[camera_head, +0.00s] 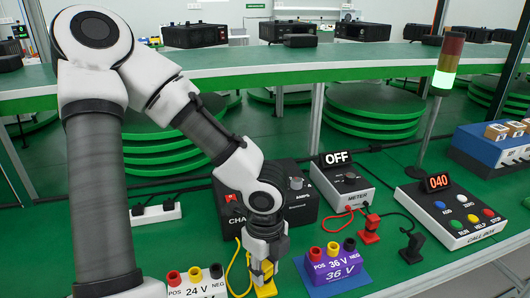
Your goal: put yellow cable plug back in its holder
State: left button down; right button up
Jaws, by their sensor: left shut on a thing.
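My left gripper (263,264) reaches down at the lower middle, left of the purple 36 V block. It is shut on the yellow cable plug (267,269), which shows as a small yellow patch between the fingers. The yellow holder (267,290) is directly below the fingers, low on the green bench. The fingers hide most of the plug, and I cannot tell whether it touches the holder or is seated in it. The yellow cable (230,272) loops out to the left of the gripper. My right gripper is not in view.
The purple 36 V block (340,274) stands close right of the gripper, the 24 V block (196,283) to its left. The charger (299,211) is behind. Red (370,232) and black (411,250) plug holders, the meter (343,187) and call box (450,212) stand further right.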

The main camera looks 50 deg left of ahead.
pick_arm(q)
jog(key=shift+f+b, duration=0.45)
dwell(0.6)
jog(key=c, duration=0.8)
grip_release()
jog(key=shift+r, duration=0.1)
jog(key=shift+r+p, duration=3.7)
jog(key=shift+p, duration=0.15)
jog(key=shift+f, duration=0.1)
